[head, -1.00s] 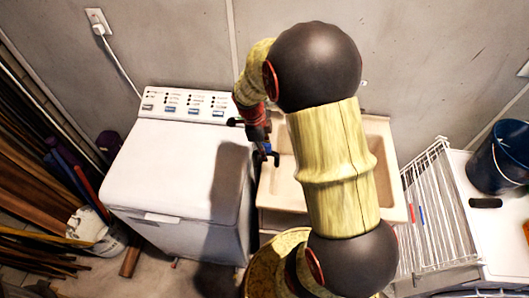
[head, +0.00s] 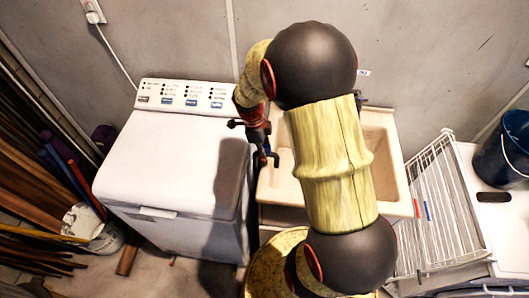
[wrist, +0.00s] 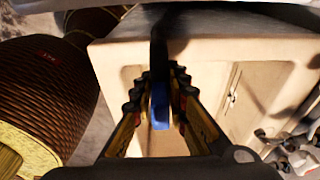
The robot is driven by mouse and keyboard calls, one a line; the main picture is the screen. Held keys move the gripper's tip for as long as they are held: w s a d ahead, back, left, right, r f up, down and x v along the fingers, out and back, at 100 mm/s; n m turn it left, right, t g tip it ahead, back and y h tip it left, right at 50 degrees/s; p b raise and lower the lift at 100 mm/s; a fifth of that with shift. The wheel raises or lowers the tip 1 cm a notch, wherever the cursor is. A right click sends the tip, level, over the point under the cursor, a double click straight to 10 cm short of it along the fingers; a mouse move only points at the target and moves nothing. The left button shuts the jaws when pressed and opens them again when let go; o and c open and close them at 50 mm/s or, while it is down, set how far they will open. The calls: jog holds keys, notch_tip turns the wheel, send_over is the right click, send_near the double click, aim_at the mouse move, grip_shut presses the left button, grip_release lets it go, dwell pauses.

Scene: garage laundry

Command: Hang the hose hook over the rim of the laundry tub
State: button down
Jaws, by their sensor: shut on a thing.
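The beige laundry tub (head: 273,196) stands against the wall, right of the washing machine; my arm covers much of its basin in the head view. My gripper (head: 264,146) is above the tub's left side, pointing down. In the wrist view its fingers (wrist: 157,98) are shut on the hose hook (wrist: 160,104), which shows as a blue piece with a dark part running upward. In the head view the hook (head: 272,158) is a small dark shape by the left rim. I cannot tell whether it touches the rim.
A white washing machine (head: 165,165) stands close on the tub's left. A white wire rack (head: 440,215) and a dark blue bucket (head: 510,150) are to the right. Long boards and a white bucket (head: 88,232) are at the far left.

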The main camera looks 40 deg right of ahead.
aim_at(265, 170)
jog(key=shift+f+b, duration=2.8)
jog(key=shift+f, duration=0.95)
jog(key=shift+s+a+f+b, duration=0.2)
jog(key=shift+s+f+b, duration=0.3)
jog(key=shift+f, duration=0.3)
jog(key=c, duration=2)
grip_release()
jog(key=shift+c, duration=0.2)
jog(key=o, duration=0.4)
jog(key=shift+w+d+f, duration=0.1)
jog(key=shift+w+f, duration=0.05)
jog(key=shift+w, duration=0.15)
jog(key=shift+r, duration=0.3)
jog(key=shift+w+r, duration=0.15)
jog(key=shift+r, duration=0.35)
jog(key=r, duration=0.3)
jog(key=w+a+r, duration=0.1)
jog(key=r, duration=0.7)
jog(key=shift+w+a, duration=0.25)
jog(key=shift+w, duration=0.1)
